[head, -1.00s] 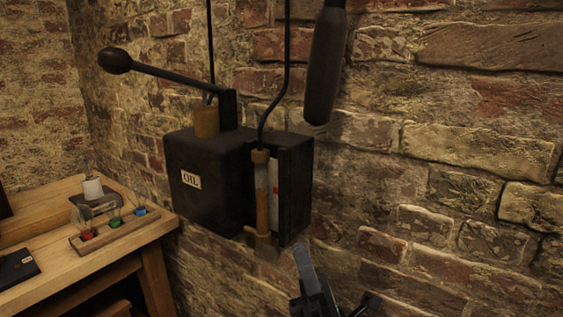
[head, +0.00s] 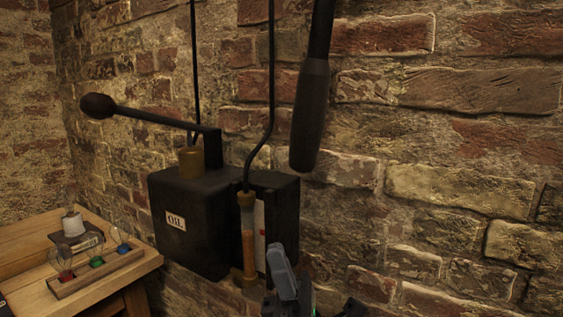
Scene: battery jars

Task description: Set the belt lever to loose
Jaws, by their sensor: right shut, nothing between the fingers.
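A dark lever with a thick grip (head: 310,115) hangs down from above in front of the brick wall, nearly upright; its top end is out of view. No label shows on it, and I cannot read which position it stands in. My right gripper (head: 283,265) is at the bottom middle, shut and empty. It is below the hanging grip and apart from it in the picture, in front of the lower right of the oil box. My left gripper is not in view.
A black oil box (head: 195,240) on the wall carries a ball-ended lever (head: 150,115) and a sight glass (head: 248,240). A thin pipe rises from it. The wall's right side is bare.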

